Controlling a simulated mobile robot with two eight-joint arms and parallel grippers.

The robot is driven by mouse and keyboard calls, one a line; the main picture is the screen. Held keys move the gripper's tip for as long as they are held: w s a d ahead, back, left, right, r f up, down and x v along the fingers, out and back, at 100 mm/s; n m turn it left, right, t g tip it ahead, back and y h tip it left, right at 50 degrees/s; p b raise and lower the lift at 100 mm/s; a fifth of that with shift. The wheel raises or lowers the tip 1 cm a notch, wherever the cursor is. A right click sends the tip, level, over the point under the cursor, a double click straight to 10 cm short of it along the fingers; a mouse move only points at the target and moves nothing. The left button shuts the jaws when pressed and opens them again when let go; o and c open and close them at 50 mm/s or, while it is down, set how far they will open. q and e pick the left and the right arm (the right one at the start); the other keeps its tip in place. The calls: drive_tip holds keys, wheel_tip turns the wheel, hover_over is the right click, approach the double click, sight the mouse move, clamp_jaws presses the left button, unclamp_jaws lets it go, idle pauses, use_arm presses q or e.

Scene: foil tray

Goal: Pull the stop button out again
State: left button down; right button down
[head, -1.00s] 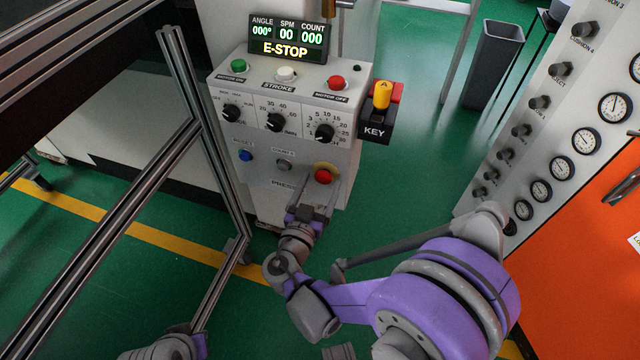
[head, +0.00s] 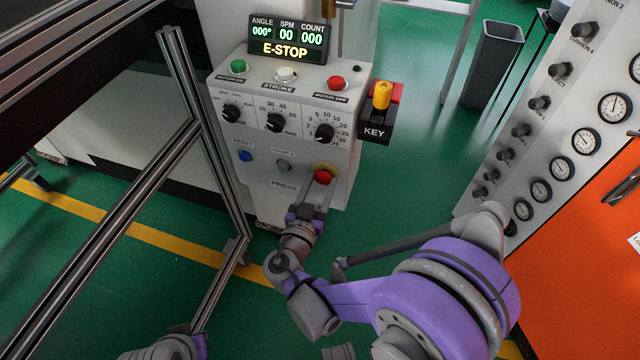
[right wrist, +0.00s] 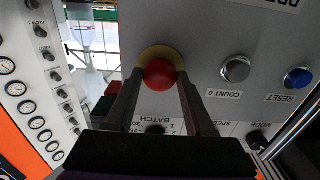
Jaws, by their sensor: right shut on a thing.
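The red stop button (head: 323,176) sits on a yellow ring at the lower right of the grey control box (head: 300,150). In the right wrist view the red button (right wrist: 160,74) shows between two dark fingers, with the yellow ring (right wrist: 157,52) behind it. My right gripper (head: 319,180) is at the button, its fingers shut on the button's two sides; it also shows in the right wrist view (right wrist: 159,85). The display (head: 287,40) reads E-STOP. Of my left arm only a small part shows at the bottom left of the head view; its gripper is out of view.
A blue reset button (head: 245,156) and a grey button (head: 284,166) are left of the stop button. A yellow key switch block (head: 382,95) juts from the box's right side. A metal frame (head: 205,150) stands left. A gauge panel (head: 540,110) stands right.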

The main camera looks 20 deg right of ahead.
drive_tip(key=shift+s+a, duration=0.35)
drive_tip(key=shift+s, duration=0.2)
drive_tip(key=shift+c, duration=1.3)
unclamp_jaws()
drive_tip(key=shift+s+a, duration=0.1)
drive_tip(key=v, duration=1)
drive_tip(key=shift+s+a, duration=0.2)
drive_tip(key=shift+s, duration=0.05)
